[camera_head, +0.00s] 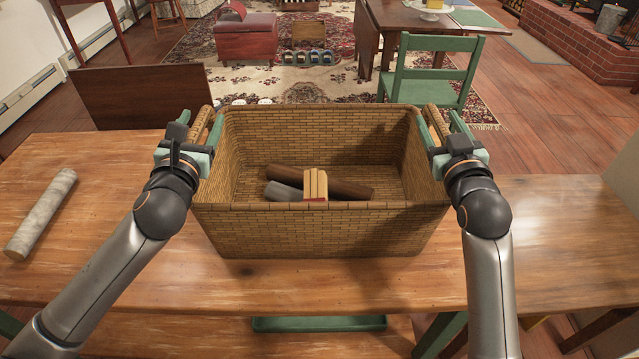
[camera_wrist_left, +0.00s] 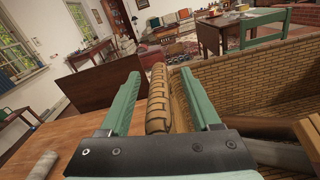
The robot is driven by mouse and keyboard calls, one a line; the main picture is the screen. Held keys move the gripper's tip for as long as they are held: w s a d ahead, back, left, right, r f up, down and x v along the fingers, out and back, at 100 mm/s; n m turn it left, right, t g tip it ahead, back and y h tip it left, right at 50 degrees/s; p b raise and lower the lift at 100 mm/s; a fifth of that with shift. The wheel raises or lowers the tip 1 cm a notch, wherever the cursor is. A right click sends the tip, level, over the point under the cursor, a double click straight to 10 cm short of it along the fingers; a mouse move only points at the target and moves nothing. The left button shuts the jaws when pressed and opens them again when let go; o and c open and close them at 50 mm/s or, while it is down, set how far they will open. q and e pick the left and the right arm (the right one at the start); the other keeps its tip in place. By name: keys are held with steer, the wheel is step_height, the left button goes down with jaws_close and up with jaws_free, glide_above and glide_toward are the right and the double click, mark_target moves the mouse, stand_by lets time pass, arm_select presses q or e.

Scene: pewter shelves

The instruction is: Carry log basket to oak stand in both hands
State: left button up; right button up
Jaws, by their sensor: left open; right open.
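The log basket (camera_head: 320,232), a woven tan box, stands upright on a wooden table. Inside lie a dark brown log (camera_head: 350,189), a grey piece (camera_head: 280,191) and a bundle of pale sticks (camera_head: 316,184). My left gripper (camera_head: 200,124) is open, its fingers on either side of the basket's left handle; the left wrist view shows this handle (camera_wrist_left: 158,100) between the green fingers, with gaps visible. My right gripper (camera_head: 438,122) is open, its fingers on either side of the right handle. I cannot tell which surface is the oak stand.
A pale log (camera_head: 40,213) lies on the table (camera_head: 100,245) left of the basket. Another wooden top (camera_head: 570,235) extends at the right. A green chair (camera_head: 432,72) and a dark brown panel (camera_head: 140,95) stand behind. A patterned rug covers the floor beyond.

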arm_select(q)
jaws_close()
arm_select(e)
jaws_close()
steer(key=shift+d, duration=0.1)
stand_by(0.9)
arm_select(q)
steer(key=shift+r, duration=0.3)
arm_select(e)
steer(key=shift+r, duration=0.35)
